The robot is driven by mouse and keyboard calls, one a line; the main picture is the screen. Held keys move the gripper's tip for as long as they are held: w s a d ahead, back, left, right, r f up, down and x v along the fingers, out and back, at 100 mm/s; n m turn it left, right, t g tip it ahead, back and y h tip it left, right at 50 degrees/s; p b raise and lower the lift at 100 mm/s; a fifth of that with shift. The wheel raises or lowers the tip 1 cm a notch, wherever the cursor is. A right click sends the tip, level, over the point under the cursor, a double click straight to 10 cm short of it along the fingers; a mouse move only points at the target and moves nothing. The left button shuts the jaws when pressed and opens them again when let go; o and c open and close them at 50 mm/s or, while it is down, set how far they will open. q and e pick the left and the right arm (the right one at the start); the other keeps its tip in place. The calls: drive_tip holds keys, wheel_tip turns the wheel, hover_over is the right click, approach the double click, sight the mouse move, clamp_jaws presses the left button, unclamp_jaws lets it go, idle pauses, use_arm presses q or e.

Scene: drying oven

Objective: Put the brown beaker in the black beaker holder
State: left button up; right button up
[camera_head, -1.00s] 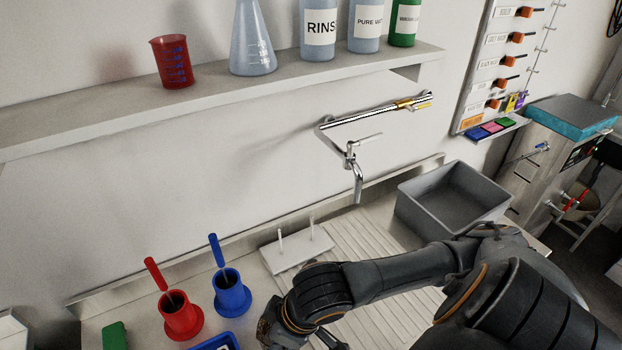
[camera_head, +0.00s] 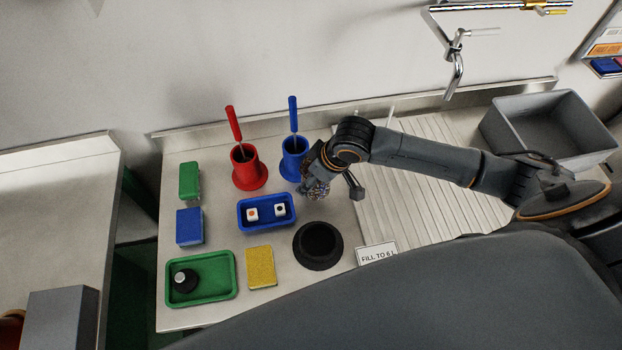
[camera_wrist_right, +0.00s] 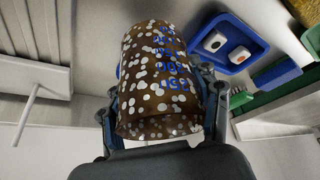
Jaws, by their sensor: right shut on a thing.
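The brown beaker (camera_wrist_right: 158,85), speckled with white spots and marked in blue, is between the fingers of my right gripper (camera_wrist_right: 165,115) in the right wrist view. The gripper is shut on it. In the head view my right gripper (camera_head: 325,190) is above the counter, just in front of the blue holder, and the beaker (camera_head: 318,190) shows only as a small speckled patch. The black beaker holder (camera_head: 318,245) stands on the counter, nearer to me than the gripper. Its round opening looks empty. My left gripper is not in view.
A red holder (camera_head: 246,168) and a blue holder (camera_head: 292,158), each with a brush, stand behind. A blue tray (camera_head: 243,222), yellow sponge (camera_head: 261,267) and green tray (camera_head: 228,280) lie left of the black holder. A sign (camera_head: 376,254) is close to its right.

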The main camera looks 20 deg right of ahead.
drive_tip(key=shift+w+f, duration=0.7)
drive_tip(key=shift+f, duration=1.6)
drive_tip(key=shift+f, duration=0.1)
drive_tip(key=o, duration=1.7)
drive_tip(key=shift+d, duration=0.1)
